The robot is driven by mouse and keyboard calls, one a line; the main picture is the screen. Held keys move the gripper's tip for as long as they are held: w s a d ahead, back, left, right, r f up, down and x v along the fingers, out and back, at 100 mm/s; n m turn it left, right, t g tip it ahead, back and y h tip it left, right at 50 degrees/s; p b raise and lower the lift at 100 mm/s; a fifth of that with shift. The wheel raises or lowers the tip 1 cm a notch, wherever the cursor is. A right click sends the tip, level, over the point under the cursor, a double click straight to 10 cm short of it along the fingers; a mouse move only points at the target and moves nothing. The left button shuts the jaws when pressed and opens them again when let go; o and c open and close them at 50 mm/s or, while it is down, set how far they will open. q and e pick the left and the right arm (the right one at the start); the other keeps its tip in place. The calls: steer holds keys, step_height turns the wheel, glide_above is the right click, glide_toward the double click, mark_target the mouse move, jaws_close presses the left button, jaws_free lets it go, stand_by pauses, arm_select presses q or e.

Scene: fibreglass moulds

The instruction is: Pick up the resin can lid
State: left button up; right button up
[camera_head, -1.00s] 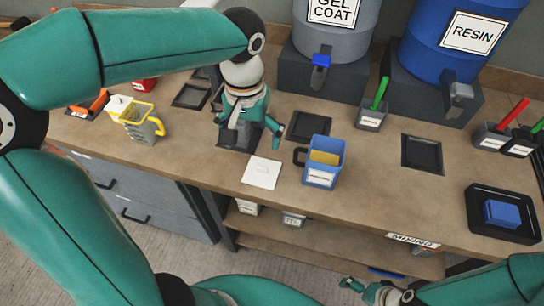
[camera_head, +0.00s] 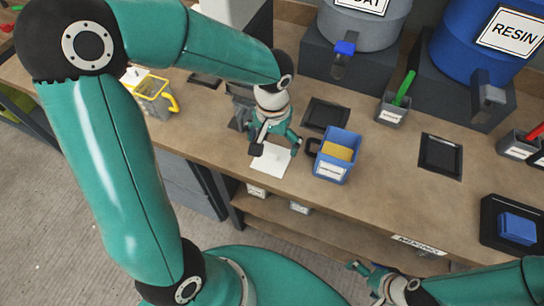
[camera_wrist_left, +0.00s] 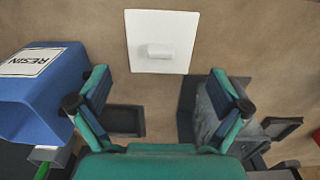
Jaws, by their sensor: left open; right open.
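The lid, a flat white square with a small raised grip (camera_wrist_left: 160,50), lies on the worktop beside the blue resin can. In the head view the lid (camera_head: 268,162) is partly covered by my left gripper (camera_head: 277,147). The left gripper is open and empty, its fingers above the lid's far edge. In the left wrist view the left gripper (camera_wrist_left: 159,82) has its fingers spread, with the lid ahead of and between them. The blue resin can (camera_head: 333,168) with yellowish content stands right of the lid; it also shows in the wrist view (camera_wrist_left: 35,105). My right gripper (camera_head: 362,273) is open near the bench's front.
A yellow-rimmed container (camera_head: 152,98) stands to the left. A grey holder with a green-handled tool (camera_head: 392,110), dark recessed trays (camera_head: 440,156) and a black tray with a blue block (camera_head: 516,230) are to the right. Drums on dark stands line the back.

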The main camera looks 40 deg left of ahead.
mark_target(272, 155)
arm_select(q)
steer(key=shift+f+p, duration=0.5)
steer(key=shift+f, duration=2.15)
steer(key=shift+s, duration=0.1)
steer(key=c, duration=1.2)
steer(key=shift+s+f, duration=0.1)
steer(key=shift+s, duration=0.1)
steer(key=c, duration=0.5)
